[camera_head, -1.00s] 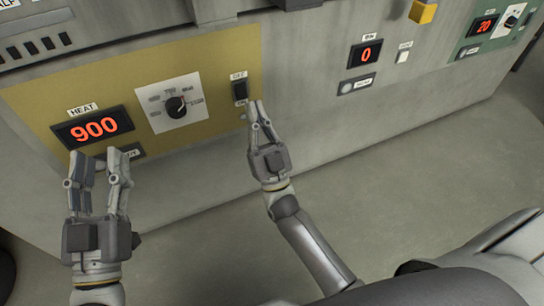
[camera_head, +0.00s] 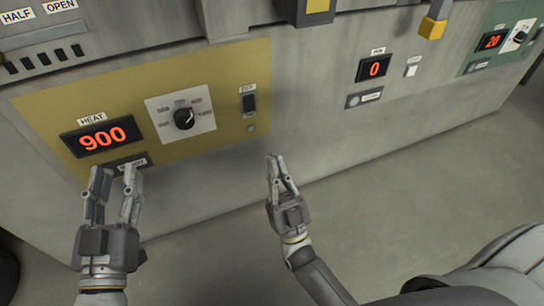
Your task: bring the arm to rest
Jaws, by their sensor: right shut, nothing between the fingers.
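My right gripper (camera_head: 276,160) is shut and empty. It hangs in front of the grey machine's front panel, below and to the right of the black rocker switch (camera_head: 249,102), apart from it. My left gripper (camera_head: 116,172) is open and empty, with its fingers pointing up just below the HEAT display (camera_head: 101,138), which reads 900. A black dial (camera_head: 184,118) on a white plate sits between the display and the switch. My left fingers partly hide a label under the display.
The machine front (camera_head: 330,125) runs across the view. Further right are a display (camera_head: 374,67) reading 0, a white switch (camera_head: 413,67), a green panel with a display (camera_head: 492,40) reading 20, and a yellow block (camera_head: 432,28). Grey floor (camera_head: 400,205) is free below.

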